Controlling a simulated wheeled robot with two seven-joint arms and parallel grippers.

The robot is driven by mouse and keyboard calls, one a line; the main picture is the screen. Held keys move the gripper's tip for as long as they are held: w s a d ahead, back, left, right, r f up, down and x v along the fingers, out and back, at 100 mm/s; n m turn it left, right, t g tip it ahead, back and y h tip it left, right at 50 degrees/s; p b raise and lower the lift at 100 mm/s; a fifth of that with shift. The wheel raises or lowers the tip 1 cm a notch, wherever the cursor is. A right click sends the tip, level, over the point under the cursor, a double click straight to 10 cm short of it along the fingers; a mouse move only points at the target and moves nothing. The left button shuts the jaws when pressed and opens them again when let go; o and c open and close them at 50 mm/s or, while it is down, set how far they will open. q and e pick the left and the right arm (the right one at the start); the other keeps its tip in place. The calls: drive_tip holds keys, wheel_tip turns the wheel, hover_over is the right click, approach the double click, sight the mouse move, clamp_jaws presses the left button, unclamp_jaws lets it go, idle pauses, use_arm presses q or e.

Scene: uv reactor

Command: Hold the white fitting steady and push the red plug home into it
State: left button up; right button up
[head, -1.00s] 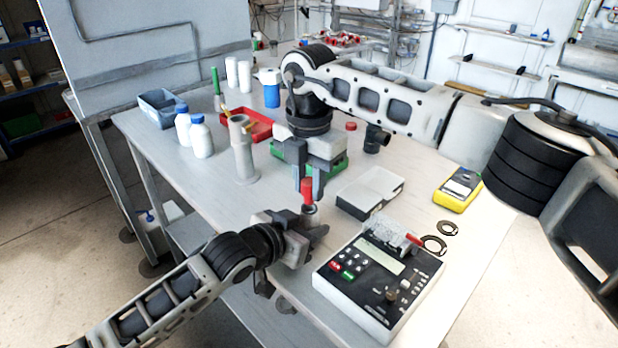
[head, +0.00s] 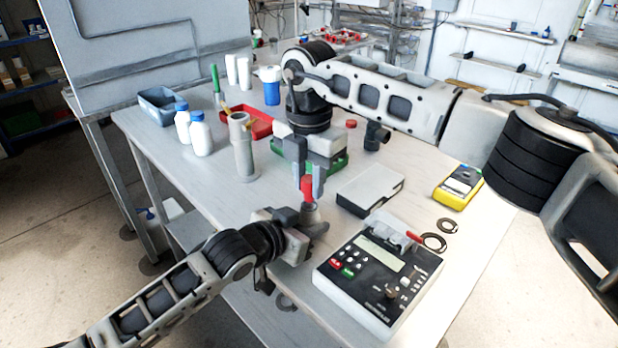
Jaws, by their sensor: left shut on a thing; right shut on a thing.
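The red plug (head: 307,188) is upright between the fingers of my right gripper (head: 309,190), which is shut on it from above. Below it a small greyish-white fitting (head: 311,213) sits at the fingers of my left gripper (head: 311,222), which is shut on it near the table's front edge. The plug's lower end meets the top of the fitting and looks lined up with it. How deep the plug sits cannot be told at this size. The fingers hide part of both pieces.
A white-and-black control box (head: 375,275) stands close right of the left gripper. A lidded grey box (head: 370,192) and a green tray (head: 338,163) lie behind. A grey cylinder on a stand (head: 243,150) and white bottles (head: 201,135) stand to the left. A yellow meter (head: 459,186) lies at right.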

sight(309, 193)
drive_tip(key=shift+f, duration=1.5)
drive_tip(key=o, duration=1)
drive_tip(key=shift+f, duration=0.1)
wheel_tip(309, 193, up, 12)
drive_tip(key=shift+r, duration=0.1)
